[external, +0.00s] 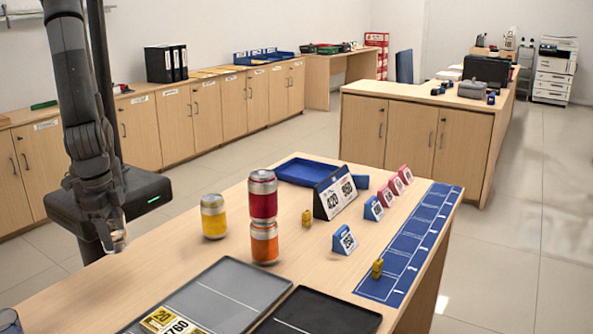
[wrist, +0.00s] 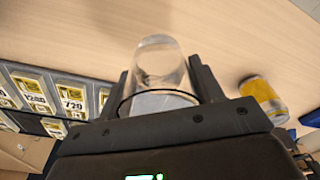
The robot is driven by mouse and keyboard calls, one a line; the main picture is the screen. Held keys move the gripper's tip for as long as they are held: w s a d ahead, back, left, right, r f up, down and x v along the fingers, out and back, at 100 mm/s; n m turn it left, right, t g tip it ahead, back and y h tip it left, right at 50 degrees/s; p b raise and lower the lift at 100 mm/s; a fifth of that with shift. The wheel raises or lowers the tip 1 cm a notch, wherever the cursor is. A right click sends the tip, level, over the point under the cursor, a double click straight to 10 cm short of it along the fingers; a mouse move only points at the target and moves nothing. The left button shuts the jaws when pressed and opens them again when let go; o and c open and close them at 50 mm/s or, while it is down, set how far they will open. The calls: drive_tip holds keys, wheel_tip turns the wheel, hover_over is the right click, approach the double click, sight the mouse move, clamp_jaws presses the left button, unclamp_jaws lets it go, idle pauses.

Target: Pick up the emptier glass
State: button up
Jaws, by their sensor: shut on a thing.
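My gripper (external: 112,232) is at the left end of the near counter in the external view, pointing down. In the wrist view my gripper (wrist: 160,68) is shut on a clear glass (wrist: 158,55), with one finger on each side. The glass also shows small below the fingers in the external view (external: 116,244). Its fill level is hard to tell. A second, bluish glass (external: 9,321) is partly cut off at the bottom left corner of the external view; its contents cannot be made out.
A yellow can (external: 213,216) stands on the counter (external: 330,265), right of my gripper. Beside it a red can (external: 263,194) is stacked on an orange can (external: 265,243). A grey tray (external: 240,285) with number cards and a dark tray (external: 320,315) lie in front.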

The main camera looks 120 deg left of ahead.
drive_tip(key=shift+s+d+r, duration=1.3)
drive_tip(key=shift+s+d, duration=0.2)
idle(1.4)
